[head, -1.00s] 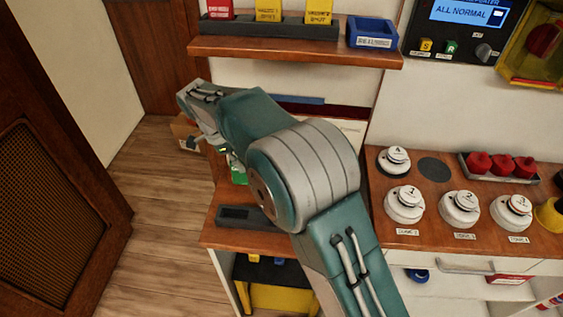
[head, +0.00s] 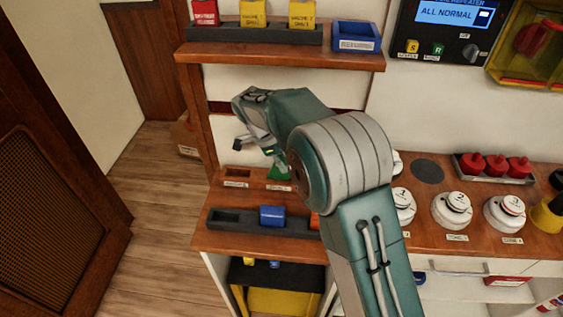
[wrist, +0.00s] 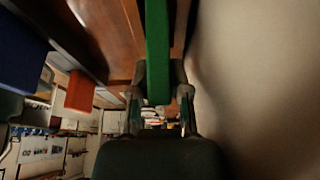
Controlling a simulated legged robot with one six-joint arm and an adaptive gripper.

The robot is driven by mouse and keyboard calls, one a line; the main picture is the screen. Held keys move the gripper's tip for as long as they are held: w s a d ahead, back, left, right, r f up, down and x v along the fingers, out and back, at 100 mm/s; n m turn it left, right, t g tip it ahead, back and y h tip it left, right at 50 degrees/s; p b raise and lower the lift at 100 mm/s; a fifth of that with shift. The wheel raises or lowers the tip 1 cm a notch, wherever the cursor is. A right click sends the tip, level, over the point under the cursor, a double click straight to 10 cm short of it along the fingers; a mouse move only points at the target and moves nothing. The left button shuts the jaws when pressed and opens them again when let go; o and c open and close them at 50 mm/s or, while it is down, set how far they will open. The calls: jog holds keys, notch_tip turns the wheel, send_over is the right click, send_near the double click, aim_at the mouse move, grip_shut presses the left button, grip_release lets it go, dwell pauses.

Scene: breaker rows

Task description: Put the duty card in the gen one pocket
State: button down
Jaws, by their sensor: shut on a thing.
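My gripper (wrist: 160,98) is shut on a green card (wrist: 158,50), taken to be the duty card. The card stands out between the fingers in the wrist view. In the head view my gripper (head: 262,150) is over the lower left shelf, and a bit of the green card (head: 279,173) shows below it. A wooden pocket holder (head: 238,183) with small labels stands at the back of that shelf. The card's lower edge is at or just above its right part; I cannot tell whether it is inside. The labels are too small to read, so I cannot tell which pocket is gen one.
A dark rack (head: 232,219) in front holds a blue card (head: 272,215) and an orange card (head: 315,221). The upper shelf (head: 280,58) overhangs behind, with a blue tray (head: 357,36). White detectors (head: 452,210) stand on the right counter. The wall is close on the right in the wrist view.

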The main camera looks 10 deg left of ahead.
jog(key=c, duration=1)
grip_release()
jog(key=shift+a, duration=0.1)
jog(key=shift+o, duration=0.6)
jog(key=shift+a, duration=0.65)
jog(key=shift+r, duration=0.15)
jog(key=v, duration=0.4)
jog(key=shift+d+r, duration=0.15)
jog(key=shift+d, duration=0.2)
jog(key=shift+a+r, duration=0.2)
jog(key=shift+a, duration=0.5)
jog(key=a, duration=1.1)
jog(key=shift+s+a, duration=0.15)
jog(key=shift+s, duration=0.1)
